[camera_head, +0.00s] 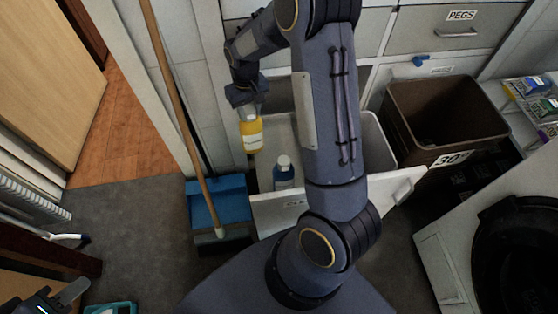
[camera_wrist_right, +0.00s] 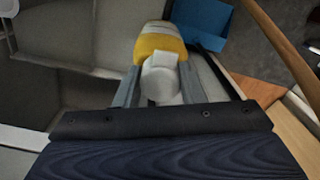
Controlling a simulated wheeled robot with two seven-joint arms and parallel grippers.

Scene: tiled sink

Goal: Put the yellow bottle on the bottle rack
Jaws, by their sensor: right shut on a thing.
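The yellow bottle (camera_head: 251,138) hangs below my right gripper (camera_head: 246,108), which is shut on its pale neck end. The right wrist view also shows the bottle (camera_wrist_right: 158,45), its white cap between the two fingers. In the head view it is beside the left side of an open white pull-out unit (camera_head: 272,212). A bottle with a blue label (camera_head: 284,178) stands in that unit. I cannot tell for certain whether this unit is the bottle rack; my right arm hides its middle. My left gripper (camera_head: 62,296) is partly visible at the lower left, away from the bottle.
A blue dustpan (camera_head: 218,200) and a broom with a long wooden handle (camera_head: 172,82) stand left of the unit. A brown bin (camera_head: 440,110) and a wire shelf with small packages (camera_head: 530,95) are at the right. Grey floor (camera_head: 125,215) is clear at the left.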

